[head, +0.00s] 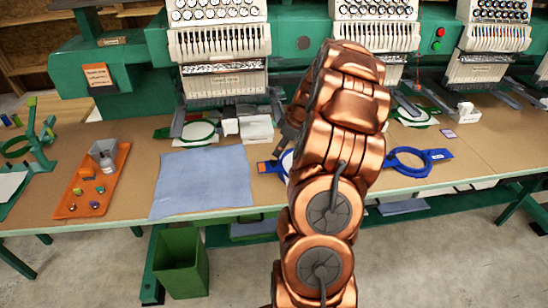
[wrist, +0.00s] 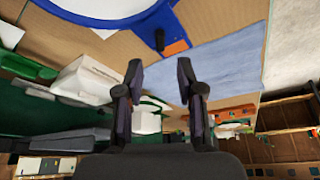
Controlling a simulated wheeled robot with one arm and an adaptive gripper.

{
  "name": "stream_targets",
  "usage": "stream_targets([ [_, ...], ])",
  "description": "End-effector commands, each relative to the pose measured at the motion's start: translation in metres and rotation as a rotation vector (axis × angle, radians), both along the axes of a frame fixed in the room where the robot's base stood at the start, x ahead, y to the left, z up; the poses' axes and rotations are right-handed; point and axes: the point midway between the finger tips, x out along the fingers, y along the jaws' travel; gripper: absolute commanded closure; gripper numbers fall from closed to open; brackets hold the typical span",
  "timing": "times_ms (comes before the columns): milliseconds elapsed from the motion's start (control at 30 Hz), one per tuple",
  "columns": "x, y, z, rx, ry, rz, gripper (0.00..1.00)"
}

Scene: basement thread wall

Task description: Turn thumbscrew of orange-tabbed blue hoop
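The orange-tabbed blue hoop (head: 285,160) lies on the table, mostly hidden behind my arm in the head view. Its orange tab (head: 264,167) shows left of the arm. In the wrist view the blue hoop (wrist: 112,23) holds white material and is cut off at the top edge. Its orange tab (wrist: 177,47) and a small dark blue thumbscrew (wrist: 159,39) show on its rim. My gripper (wrist: 160,70) is open and empty. Its two dark fingers are apart, with the thumbscrew beyond the gap in the picture; no contact shows.
A blue cloth (head: 203,182) lies left of the hoop. Another blue hoop (head: 408,161) lies to the right. Green hoops (head: 197,133) lie by the embroidery machines (head: 220,45) behind. An orange tray (head: 92,180) stands at left, and a green bin (head: 181,262) stands on the floor.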

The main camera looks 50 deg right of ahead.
Motion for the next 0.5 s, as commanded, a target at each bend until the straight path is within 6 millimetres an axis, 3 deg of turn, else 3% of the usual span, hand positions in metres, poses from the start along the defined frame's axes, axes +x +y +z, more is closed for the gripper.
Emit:
stream_targets([
  [200,0.011,0.006,-0.028,0.003,0.005,0.002,0.62],
  [500,0.02,0.009,-0.053,0.001,0.003,0.001,0.62],
])
